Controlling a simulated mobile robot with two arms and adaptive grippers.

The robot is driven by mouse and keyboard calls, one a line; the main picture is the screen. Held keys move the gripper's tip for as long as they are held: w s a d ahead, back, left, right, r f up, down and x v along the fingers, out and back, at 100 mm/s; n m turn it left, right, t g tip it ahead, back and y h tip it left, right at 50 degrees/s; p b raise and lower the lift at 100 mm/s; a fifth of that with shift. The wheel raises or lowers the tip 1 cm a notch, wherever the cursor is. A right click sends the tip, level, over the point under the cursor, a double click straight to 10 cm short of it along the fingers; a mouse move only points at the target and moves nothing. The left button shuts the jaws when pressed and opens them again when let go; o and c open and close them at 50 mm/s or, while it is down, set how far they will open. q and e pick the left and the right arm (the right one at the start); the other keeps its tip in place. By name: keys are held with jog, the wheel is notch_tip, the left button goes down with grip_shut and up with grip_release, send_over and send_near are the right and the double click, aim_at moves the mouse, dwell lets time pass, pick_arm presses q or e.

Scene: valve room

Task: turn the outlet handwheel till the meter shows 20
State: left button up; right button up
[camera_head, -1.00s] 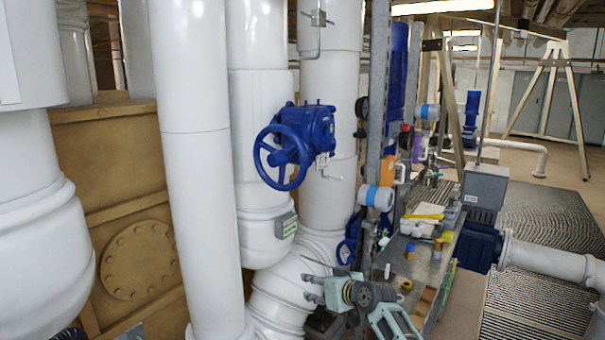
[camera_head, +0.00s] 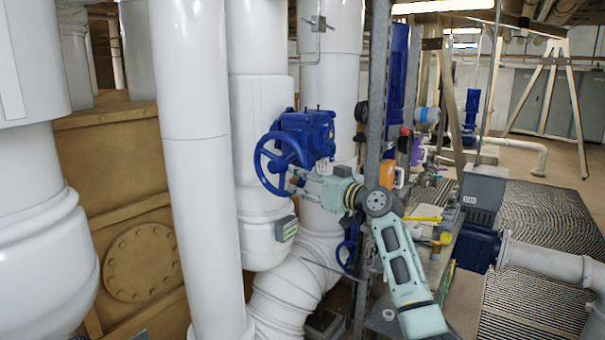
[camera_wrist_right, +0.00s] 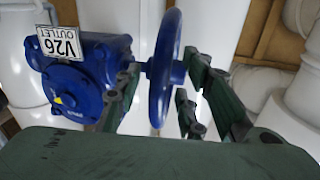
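The blue outlet handwheel (camera_head: 272,170) sits on a blue gearbox (camera_head: 305,132) in front of white pipes. In the right wrist view the wheel (camera_wrist_right: 166,68) is seen nearly edge-on, and a tag (camera_wrist_right: 62,45) on the gearbox reads "V26 OUTLET". My right gripper (camera_head: 295,182) is at the wheel's right side in the head view. In the wrist view its fingers (camera_wrist_right: 165,100) are spread on both sides of the wheel rim, with gaps showing. A small grey box with a greenish display (camera_head: 286,228) is on the pipe below; no number is legible. My left gripper is not in view.
A thick white pipe (camera_head: 190,170) stands left of the wheel. A metal upright post (camera_head: 376,90) rises behind my right arm. A cluttered bench (camera_head: 440,265) lies to the right. Another blue handwheel (camera_head: 346,250) is lower down, partly hidden.

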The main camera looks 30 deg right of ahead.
jog(key=shift+w, duration=0.4)
jog(key=shift+c, duration=0.2)
grip_shut()
